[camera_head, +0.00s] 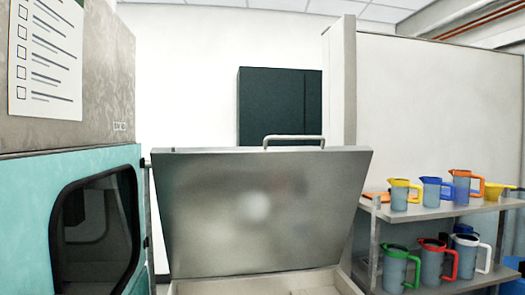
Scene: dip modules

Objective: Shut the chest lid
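The chest lid (262,212) is a grey metal panel in the middle of the view. It stands raised and tilted, wider at its top edge. A bar handle (294,138) is fixed along the top edge, right of its middle. Below the lid, part of the chest (335,281) shows at the bottom edge, with a light rim around an open top. The lower part of the chest is cut off by the frame. My gripper is not in view, so its state and distance from the lid are unknown.
A teal cabinet with a dark window (95,225) stands close on the left. On the right, a shelf (440,209) holds several coloured-rim pitchers on two levels. A dark wall cabinet (272,100) hangs behind the lid.

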